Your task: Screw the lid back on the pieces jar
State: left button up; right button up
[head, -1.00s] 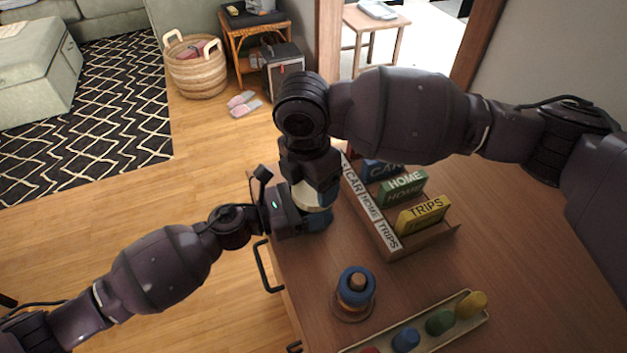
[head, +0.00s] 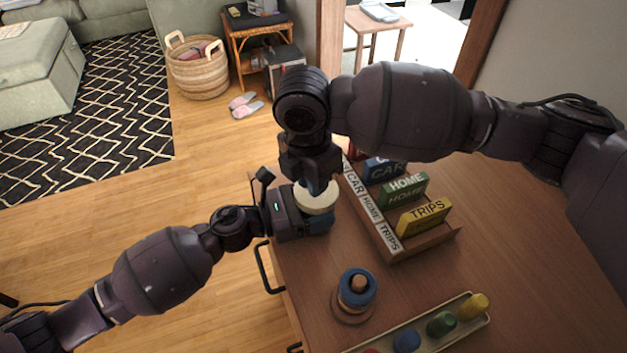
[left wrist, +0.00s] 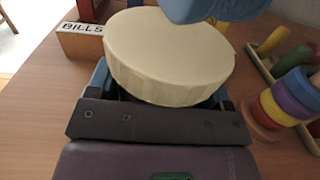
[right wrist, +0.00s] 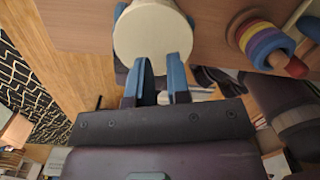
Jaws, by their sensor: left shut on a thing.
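The cream, round lid (head: 316,198) sits on top of the pieces jar, whose body is hidden below it and between my left gripper's fingers. My left gripper (head: 314,220) is shut on the jar at the table's left edge. The lid fills the middle of the left wrist view (left wrist: 168,55) and looks level; its threads are out of sight. My right gripper (right wrist: 160,68) is over the lid's edge, its blue fingers parted by a narrow gap with nothing between them. The lid also shows just beyond those fingertips in the right wrist view (right wrist: 152,32).
A wooden holder (head: 430,240) with labelled boxes, including the yellow TRIPS box (head: 423,217), stands right of the jar. A ring stacker (head: 356,292) and a tray (head: 447,335) of coloured pegs are nearer. The right part of the table is clear.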

jog(key=shift+a+r, duration=0.1)
jog(key=shift+r, duration=1.45)
